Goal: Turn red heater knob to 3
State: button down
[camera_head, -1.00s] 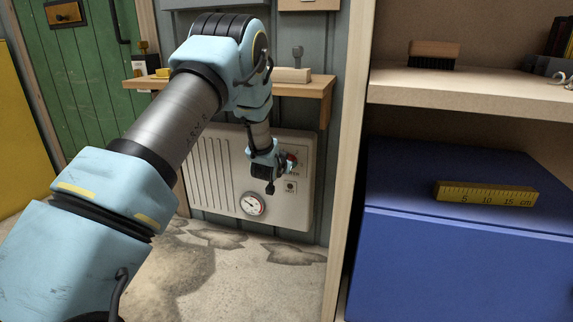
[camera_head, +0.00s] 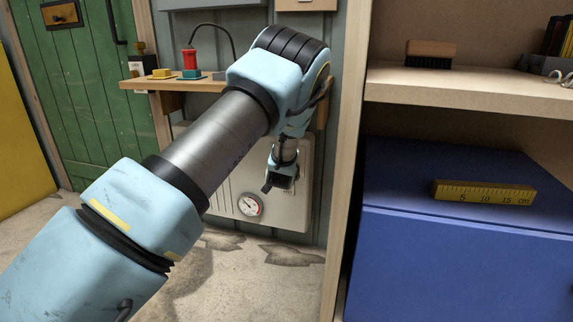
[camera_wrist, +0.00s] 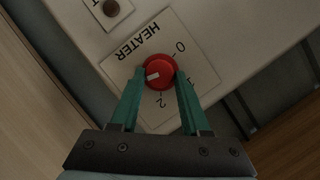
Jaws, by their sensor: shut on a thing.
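The red heater knob (camera_wrist: 158,72) is in the middle of the wrist view, on a plate lettered HEATER, seen turned over. My gripper (camera_wrist: 159,80) is shut on the knob, one teal finger on each side. The knob's white mark points left and slightly down in the picture, toward the left finger. The marks 0, 1 and 2 show to the right of and below the knob; no 3 is visible, and the left finger covers part of the plate. In the head view my gripper (camera_head: 280,180) is at the white heater (camera_head: 297,208) and the knob is hidden.
A round gauge (camera_head: 249,204) is low on the heater. A wooden shelf (camera_head: 140,84) above it holds a red-topped object (camera_head: 190,62). A wooden post (camera_head: 347,170) and a blue box (camera_head: 450,250) stand to the right.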

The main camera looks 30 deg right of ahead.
dwell(0.3)
jog(key=shift+c, duration=1.9)
grip_release()
jog(key=p+v, duration=0.2)
jog(key=v, duration=0.8)
jog(key=shift+s+a, duration=0.2)
jog(key=shift+s, duration=0.15)
jog(key=shift+r, duration=0.1)
